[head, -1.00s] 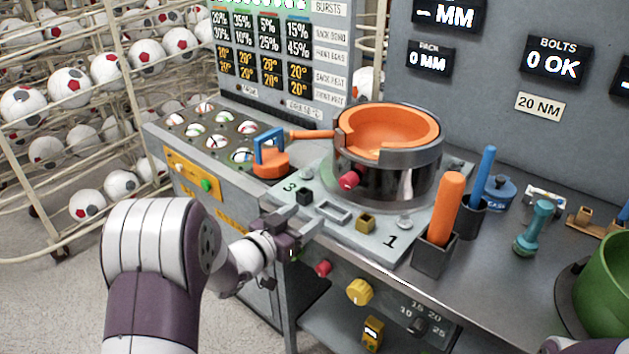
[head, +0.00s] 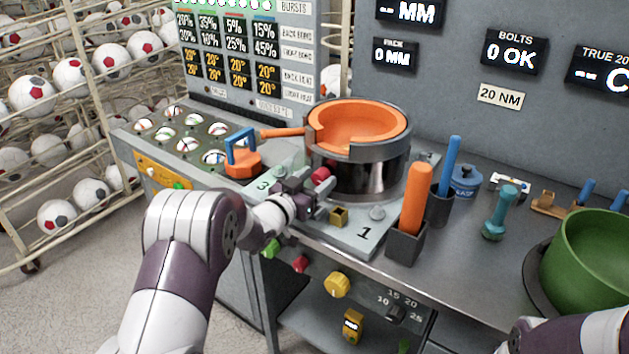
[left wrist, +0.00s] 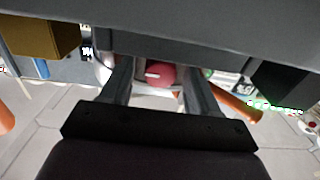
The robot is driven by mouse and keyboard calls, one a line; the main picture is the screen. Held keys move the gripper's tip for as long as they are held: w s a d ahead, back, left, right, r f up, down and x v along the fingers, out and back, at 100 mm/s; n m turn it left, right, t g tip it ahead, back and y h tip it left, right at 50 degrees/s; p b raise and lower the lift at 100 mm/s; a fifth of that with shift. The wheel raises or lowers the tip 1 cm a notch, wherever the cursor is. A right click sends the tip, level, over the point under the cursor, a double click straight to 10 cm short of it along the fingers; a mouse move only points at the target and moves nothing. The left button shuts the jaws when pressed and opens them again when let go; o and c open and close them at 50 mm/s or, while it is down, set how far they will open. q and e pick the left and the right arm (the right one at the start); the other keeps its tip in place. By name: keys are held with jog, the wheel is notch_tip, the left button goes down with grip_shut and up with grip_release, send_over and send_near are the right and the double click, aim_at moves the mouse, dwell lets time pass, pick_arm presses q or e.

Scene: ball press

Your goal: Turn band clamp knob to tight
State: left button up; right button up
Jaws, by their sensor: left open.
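The band clamp knob (head: 321,174) is red and sits low on the front of the dark metal band (head: 370,172) around the orange bowl (head: 358,122). In the left wrist view the knob (left wrist: 162,75) shows between my two fingers, with a white mark on its face. My left gripper (head: 306,189) is open, just in front of the knob, over the numbered plate (head: 350,232). I cannot tell whether the fingers touch the knob. Only part of my right arm shows at the bottom right; its gripper is out of view.
A small brass block (head: 339,216) stands close to my left gripper. An orange-handled tool (head: 415,190) stands in a dark holder to the right. An orange piece with a blue handle (head: 243,160) is on the left. A yellow knob (head: 337,284) sits on the bench front.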

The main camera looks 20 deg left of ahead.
pick_arm(q)
jog(key=c, duration=1)
jog(key=shift+c, duration=0.2)
jog(key=m+b, duration=0.2)
jog(key=shift+f+b, duration=0.25)
jog(key=shift+b, duration=0.05)
jog(key=m+b, duration=1.2)
jog(key=b, duration=0.1)
jog(key=shift+s+d+f+m, duration=0.1)
jog(key=shift+d+f+m, duration=0.05)
jog(key=shift+m, duration=0.15)
jog(key=shift+m+b, duration=1.45)
jog(key=shift+m, duration=0.25)
jog(key=shift+r, duration=0.25)
